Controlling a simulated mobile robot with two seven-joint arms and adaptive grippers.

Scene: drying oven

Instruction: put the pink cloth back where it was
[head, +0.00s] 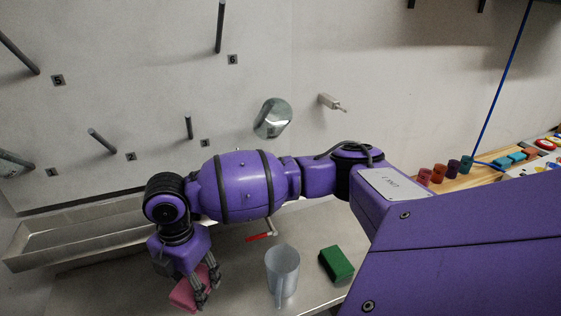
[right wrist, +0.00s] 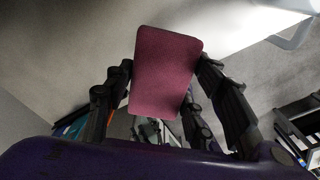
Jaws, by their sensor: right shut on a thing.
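The pink cloth (head: 183,297) is a small flat block-like piece at the bottom left of the head view. My right gripper (head: 203,291) points down and is shut on it, over the metal counter. In the right wrist view the pink cloth (right wrist: 165,75) stands between the fingers, with its broad face to the camera. Whether it touches the counter is hard to tell. My left gripper is not in view.
A clear jug (head: 283,272) and a green block (head: 336,264) stand on the counter (head: 235,292) to the right of the gripper. A metal trough (head: 85,235) runs along the wall at left. Numbered pegs (head: 102,142) stick out of the wall above. A red-handled lever (head: 259,237) lies behind the jug.

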